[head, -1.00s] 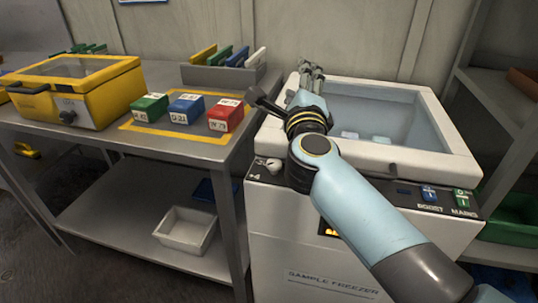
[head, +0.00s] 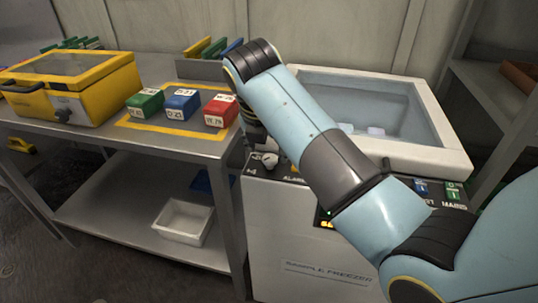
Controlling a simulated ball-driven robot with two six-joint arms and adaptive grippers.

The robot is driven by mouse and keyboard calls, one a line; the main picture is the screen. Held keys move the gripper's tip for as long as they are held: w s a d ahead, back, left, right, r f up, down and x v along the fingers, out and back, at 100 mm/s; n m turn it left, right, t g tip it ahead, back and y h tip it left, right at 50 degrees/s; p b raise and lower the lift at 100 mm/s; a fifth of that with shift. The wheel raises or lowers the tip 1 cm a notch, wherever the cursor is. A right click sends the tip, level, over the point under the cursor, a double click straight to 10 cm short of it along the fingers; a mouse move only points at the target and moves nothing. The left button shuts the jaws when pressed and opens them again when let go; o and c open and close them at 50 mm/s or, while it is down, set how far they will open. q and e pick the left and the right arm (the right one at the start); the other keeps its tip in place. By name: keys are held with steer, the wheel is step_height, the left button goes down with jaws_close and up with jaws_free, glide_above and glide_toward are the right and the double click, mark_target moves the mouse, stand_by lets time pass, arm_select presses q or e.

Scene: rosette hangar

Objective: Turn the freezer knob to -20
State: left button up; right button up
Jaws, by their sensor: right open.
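The sample freezer (head: 320,265) is a white chest with an open-topped, glazed-looking blue-grey well, right of the table. Its pale round knob (head: 269,160) sits at the left end of the dark control strip, with a "-4" mark near it. The knob's pointer setting is too small to read. My right gripper (head: 256,146) hangs down beside the knob, on its upper left, open. It is dark and mostly hidden by my own wrist, so I cannot tell whether it touches the knob. My left gripper is out of view.
A BOOST switch (head: 421,188) and a MAINS switch (head: 453,192) are at the strip's right end. An amber display (head: 326,224) is partly covered by my arm. The table at left holds a yellow box (head: 85,90) and green, blue (head: 181,104) and red blocks.

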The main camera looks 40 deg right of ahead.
mark_target(270, 158)
steer(key=x, duration=0.4)
steer(key=shift+f, duration=0.2)
steer(key=c, duration=1.1)
steer(key=shift+c, duration=0.2)
